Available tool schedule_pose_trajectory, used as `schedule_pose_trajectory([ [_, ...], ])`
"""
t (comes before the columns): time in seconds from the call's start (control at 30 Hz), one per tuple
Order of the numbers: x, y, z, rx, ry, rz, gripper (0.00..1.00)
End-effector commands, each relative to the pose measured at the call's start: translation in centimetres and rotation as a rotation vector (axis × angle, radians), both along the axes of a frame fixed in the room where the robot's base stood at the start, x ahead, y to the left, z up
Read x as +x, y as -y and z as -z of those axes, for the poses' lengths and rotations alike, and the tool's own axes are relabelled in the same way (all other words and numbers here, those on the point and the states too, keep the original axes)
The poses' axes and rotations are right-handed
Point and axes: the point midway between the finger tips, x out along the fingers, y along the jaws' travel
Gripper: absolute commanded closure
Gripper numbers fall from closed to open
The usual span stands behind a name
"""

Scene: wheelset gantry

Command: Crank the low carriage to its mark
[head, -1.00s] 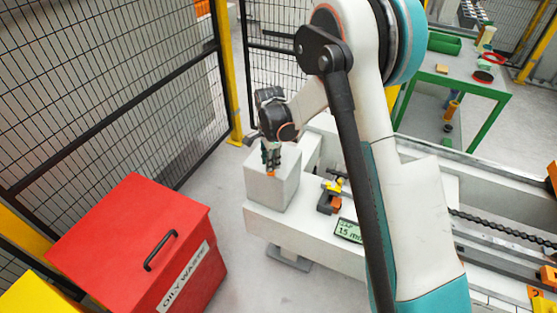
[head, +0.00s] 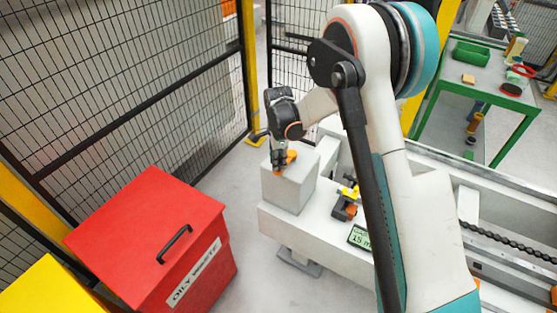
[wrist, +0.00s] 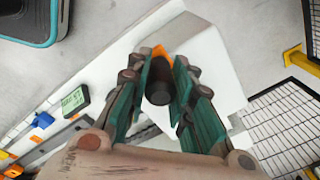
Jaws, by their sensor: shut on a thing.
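My gripper (head: 279,166) is over the top of a white block (head: 289,190) at the end of the rail bed. In the wrist view my gripper (wrist: 158,88) has its teal fingers closed around a dark round crank knob (wrist: 160,86). The orange crank arm (wrist: 160,53) shows just beyond the knob; in the head view the orange crank arm (head: 291,157) shows right of the fingertips. A small display (head: 360,237) on the bed reads about 15, its unit partly cut off by my arm. I cannot tell which part is the low carriage.
A red oily waste bin (head: 150,235) stands at the left front. Black mesh fencing (head: 130,80) with yellow posts rises behind it. A yellow and black fitting (head: 346,200) sits on the bed. A green table (head: 480,85) holding small items stands at the back right.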

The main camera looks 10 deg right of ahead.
Motion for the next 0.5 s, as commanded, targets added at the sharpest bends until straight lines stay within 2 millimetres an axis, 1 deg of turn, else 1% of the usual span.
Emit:
schedule_pose_trajectory([
  [0.17, 0.09, -0.02, -0.03, 0.001, 0.003, 0.001, 1.00],
  [0.2, 0.09, -0.02, -0.02, 0.001, 0.003, 0.001, 0.72],
  [0.27, 0.09, -0.01, -0.02, 0.001, 0.003, 0.001, 0.59],
  [0.3, 0.08, 0.00, -0.02, 0.001, 0.002, 0.001, 0.56],
  [0.5, 0.04, 0.03, -0.01, 0.001, 0.001, 0.001, 0.56],
])
